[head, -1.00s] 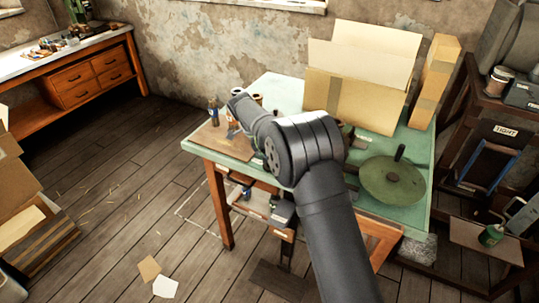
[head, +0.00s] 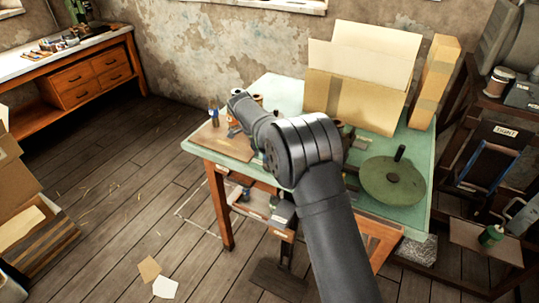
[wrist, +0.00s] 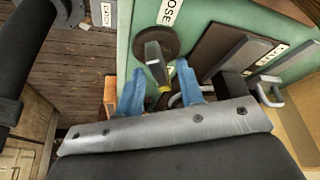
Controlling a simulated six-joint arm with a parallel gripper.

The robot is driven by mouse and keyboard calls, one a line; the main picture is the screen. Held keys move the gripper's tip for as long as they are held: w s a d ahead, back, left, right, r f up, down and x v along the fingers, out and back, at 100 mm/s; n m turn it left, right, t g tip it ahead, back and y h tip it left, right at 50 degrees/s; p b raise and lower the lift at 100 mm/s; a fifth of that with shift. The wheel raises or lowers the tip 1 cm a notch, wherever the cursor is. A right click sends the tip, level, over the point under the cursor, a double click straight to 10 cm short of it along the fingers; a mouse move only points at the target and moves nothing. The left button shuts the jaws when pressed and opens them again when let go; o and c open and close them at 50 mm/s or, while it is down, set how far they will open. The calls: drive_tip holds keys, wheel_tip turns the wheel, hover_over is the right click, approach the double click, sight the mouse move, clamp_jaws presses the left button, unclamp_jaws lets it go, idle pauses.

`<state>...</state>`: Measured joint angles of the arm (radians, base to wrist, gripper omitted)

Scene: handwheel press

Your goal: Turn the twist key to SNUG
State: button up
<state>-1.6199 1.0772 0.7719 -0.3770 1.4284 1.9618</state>
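The twist key shows in the wrist view as a grey bar (wrist: 155,60) with a yellow end, in front of a dark round base (wrist: 170,41) on the green table top. My gripper (wrist: 160,70) has two blue fingers, set apart, one on each side of the key's lower part. I cannot tell whether either finger touches it. A white label (wrist: 168,12), cut off by the frame's top edge, ends in "OSE". No SNUG mark is readable. In the head view my arm hides the key, and I cannot make out the gripper clearly.
The green table (head: 285,88) carries a green handwheel (head: 391,183) at right and an open cardboard box (head: 355,85) at the back. In the wrist view, a brown plate (wrist: 225,50) and grey metal handle (wrist: 270,92) lie right of the key. Open floor is at left.

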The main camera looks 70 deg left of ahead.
drive_tip(key=v, duration=1.7)
drive_tip(key=shift+s+r, duration=0.15)
drive_tip(key=shift+s, duration=0.05)
drive_tip(key=x, duration=1.7)
drive_tip(key=shift+w, duration=0.2)
drive_tip(key=v, duration=1.7)
drive_tip(key=x, duration=1.7)
drive_tip(key=shift+f, duration=0.3)
drive_tip(key=shift+d+r+n+y, duration=0.15)
drive_tip(key=shift+n+y, duration=0.25)
drive_tip(key=shift+n, duration=0.7)
drive_tip(key=n+y, duration=0.2)
drive_tip(key=n, duration=0.3)
